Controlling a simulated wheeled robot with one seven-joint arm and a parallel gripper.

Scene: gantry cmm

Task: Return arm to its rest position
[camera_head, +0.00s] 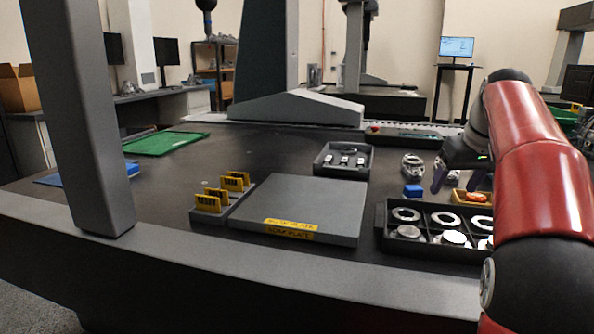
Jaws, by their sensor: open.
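My red and black arm (538,150) comes in from the right edge and reaches over the dark machine table (245,150). My gripper (448,180) points down with its dark fingers apart, open and empty. From this view I cannot tell how high the fingertips are above the table.
A black divided tray (379,225) holding rings and round metal parts is in front of my gripper. A grey plate (305,200), yellow tags (218,193) and a dark tray (343,158) stand left. A grey upright (82,120) rises at left.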

